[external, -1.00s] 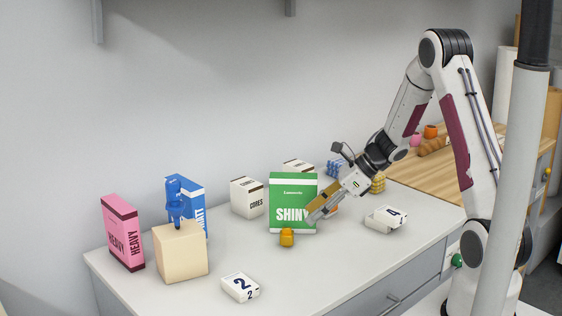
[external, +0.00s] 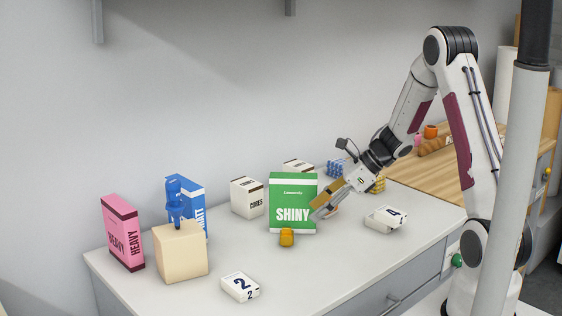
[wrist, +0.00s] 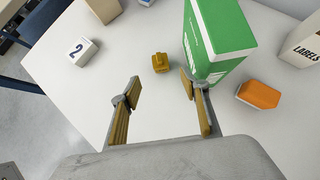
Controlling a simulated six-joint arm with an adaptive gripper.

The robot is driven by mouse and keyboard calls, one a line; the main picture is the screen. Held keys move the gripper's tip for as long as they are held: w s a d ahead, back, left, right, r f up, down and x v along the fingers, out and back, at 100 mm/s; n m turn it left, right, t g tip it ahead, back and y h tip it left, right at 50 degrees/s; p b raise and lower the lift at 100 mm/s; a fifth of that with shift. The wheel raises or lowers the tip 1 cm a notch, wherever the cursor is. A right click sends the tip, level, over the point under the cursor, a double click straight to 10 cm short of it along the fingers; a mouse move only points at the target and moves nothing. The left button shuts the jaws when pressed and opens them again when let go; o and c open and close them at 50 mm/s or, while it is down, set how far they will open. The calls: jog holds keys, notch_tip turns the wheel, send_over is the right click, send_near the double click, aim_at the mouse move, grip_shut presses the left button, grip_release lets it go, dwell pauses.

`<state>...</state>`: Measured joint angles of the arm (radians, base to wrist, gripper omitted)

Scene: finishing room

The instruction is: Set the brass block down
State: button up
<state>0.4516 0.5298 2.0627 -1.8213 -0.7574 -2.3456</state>
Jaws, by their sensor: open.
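The brass block (external: 287,238), small with a knob on top, stands on the white table in front of the green SHINY box (external: 292,203). My gripper (external: 318,213) is open and empty, to the right of the block and apart from it, close by the green box's right edge. In the wrist view the block (wrist: 160,63) shows beyond the open fingertips (wrist: 160,84), with nothing between them. The right finger appears close to the green box (wrist: 222,40); I cannot tell whether they touch.
A white "2" block (external: 240,287) lies front left, another numbered block (external: 386,218) right. A cream cube (external: 181,252) and pink box (external: 123,233) stand left. An orange block (wrist: 259,94) lies right of the green box. The table's front middle is clear.

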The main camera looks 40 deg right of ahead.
jog(key=m, duration=0.5)
jog(key=w+a+f+m, duration=0.1)
jog(key=m, duration=0.5)
jog(key=a+f+m, duration=0.1)
jog(key=m, duration=0.4)
jog(key=shift+w+a+f+m, duration=0.15)
jog(key=shift+w+f+m, duration=0.05)
jog(key=shift+m, duration=0.2)
jog(key=m, duration=0.4)
jog(key=shift+w, duration=0.1)
jog(key=m, duration=0.6)
jog(key=shift+w+f, duration=0.1)
jog(key=shift+w, duration=0.05)
jog(key=m, duration=0.4)
jog(key=shift+w+m, duration=0.1)
jog(key=shift+m, duration=2.5)
